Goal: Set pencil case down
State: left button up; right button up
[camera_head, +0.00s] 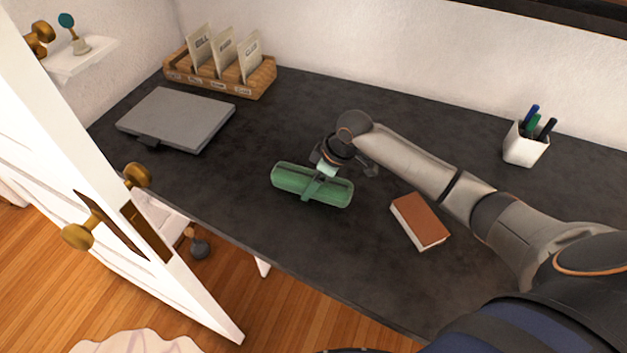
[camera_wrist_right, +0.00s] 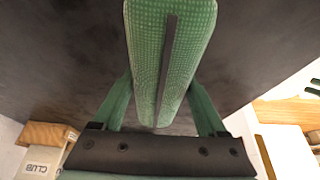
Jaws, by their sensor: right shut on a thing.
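The green pencil case (camera_head: 290,179) is a long rounded case with a dark zip line. In the head view it is over the middle of the dark desk (camera_head: 250,140), close to its surface; I cannot tell whether it touches. My right gripper (camera_head: 319,182) is shut across the middle of the case. In the right wrist view the pencil case (camera_wrist_right: 150,45) runs lengthwise between the two green fingers of my right gripper (camera_wrist_right: 160,108), with dark desktop behind it. My left gripper is not in view.
A grey laptop (camera_head: 178,118) and a wooden card organizer (camera_head: 222,80) are at the desk's left. A brown book (camera_head: 419,221) lies right of the case, below my right arm. A white pen cup (camera_head: 524,146) stands at the right. A white door (camera_head: 90,160) stands by the desk's left edge.

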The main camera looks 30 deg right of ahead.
jog(key=o, duration=1.5)
jog(key=shift+f, duration=0.15)
jog(key=shift+c, duration=0.2)
jog(key=shift+d+r, duration=0.1)
jog(key=shift+r, duration=0.4)
jog(key=p+v, duration=0.1)
jog(key=v, duration=1)
jog(key=shift+s+r, duration=0.15)
jog(key=shift+s, duration=0.05)
